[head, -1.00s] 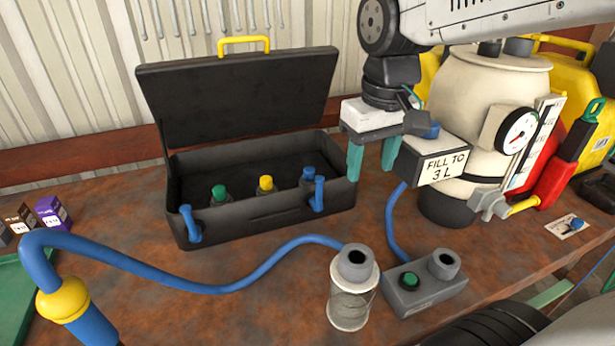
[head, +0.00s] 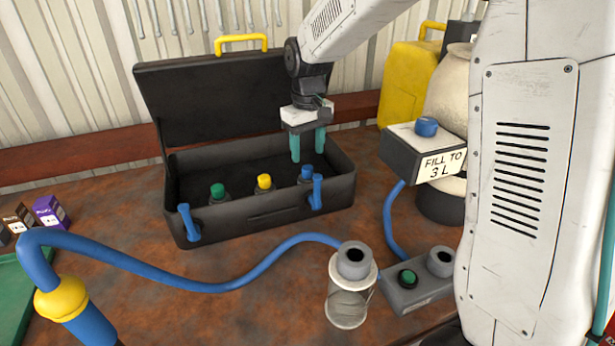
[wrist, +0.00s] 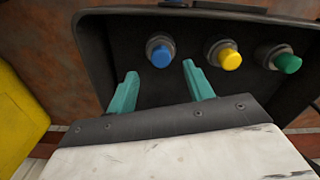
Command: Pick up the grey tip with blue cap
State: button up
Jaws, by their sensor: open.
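The grey tip with blue cap (head: 306,174) stands in the open black case, rightmost of three tips in the head view. In the wrist view the blue-capped tip (wrist: 160,52) is leftmost, ahead of the fingers and roughly between their lines. My gripper (head: 308,158) is over the right part of the case, its teal fingers pointing down just above and behind the blue cap. In the wrist view my gripper (wrist: 157,82) is open and empty, with both fingertips apart from the tip.
The case (head: 270,216) also holds a yellow-capped tip (head: 264,183) and a green-capped tip (head: 217,191). Its raised lid (head: 205,100) stands behind. Two blue latches rise at its front. A "FILL TO 3 L" box (head: 440,166) and yellow canister (head: 408,85) stand to the right.

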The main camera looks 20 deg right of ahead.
aim_at(308, 167)
notch_tip(308, 167, down, 5)
jog(key=shift+f, duration=0.2)
grip_shut()
notch_tip(308, 167, up, 15)
dwell(1.2)
